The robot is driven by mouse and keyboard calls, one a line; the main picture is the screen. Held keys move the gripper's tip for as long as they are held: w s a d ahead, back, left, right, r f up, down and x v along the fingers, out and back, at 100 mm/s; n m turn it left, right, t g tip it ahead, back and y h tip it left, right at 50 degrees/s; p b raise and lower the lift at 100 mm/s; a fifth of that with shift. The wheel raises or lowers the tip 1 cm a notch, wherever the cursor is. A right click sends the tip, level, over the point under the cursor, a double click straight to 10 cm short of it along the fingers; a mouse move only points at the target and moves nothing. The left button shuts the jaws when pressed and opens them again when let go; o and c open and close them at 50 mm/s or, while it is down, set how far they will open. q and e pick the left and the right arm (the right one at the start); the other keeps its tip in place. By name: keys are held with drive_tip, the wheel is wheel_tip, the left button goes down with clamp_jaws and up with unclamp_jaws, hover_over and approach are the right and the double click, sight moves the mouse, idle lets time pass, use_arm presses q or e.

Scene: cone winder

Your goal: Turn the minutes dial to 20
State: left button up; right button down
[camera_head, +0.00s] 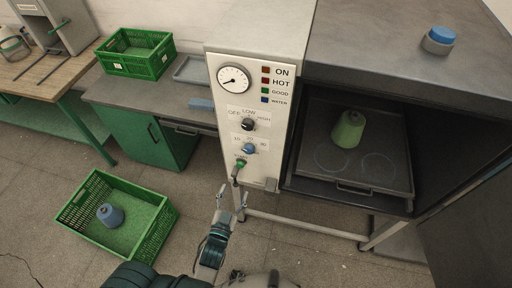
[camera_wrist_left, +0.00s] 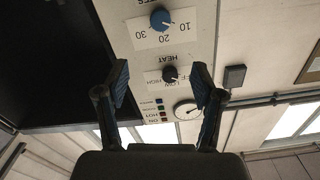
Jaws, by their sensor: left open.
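The minutes dial is a blue knob (camera_head: 249,148) low on the white control panel (camera_head: 226,120), with 10, 20 and 30 around it. In the left wrist view the dial (camera_wrist_left: 160,18) shows upside down at the top, and a pale mark on it seems to point towards 10. My left gripper (camera_head: 223,198) is below and in front of the panel, apart from the dial. In the left wrist view its two fingers (camera_wrist_left: 162,80) are spread and empty. My right gripper is not in view.
A black heat knob (camera_head: 248,124) and a round gauge (camera_head: 233,80) sit above the dial. A green fitting (camera_head: 240,164) is just below it. The open chamber (camera_head: 310,120) to the right holds a green cone (camera_head: 348,130). A green crate (camera_head: 160,217) stands on the floor at left.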

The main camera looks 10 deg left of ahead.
sight(248, 151)
use_arm(q)
drive_tip(key=w, duration=0.5)
drive_tip(key=w+p, duration=0.1)
drive_tip(key=w, duration=1.1)
drive_tip(key=shift+w+d+f+p, duration=0.1)
drive_tip(key=shift+d+p, duration=0.15)
drive_tip(key=shift+p, duration=0.15)
drive_tip(key=c, duration=1.1)
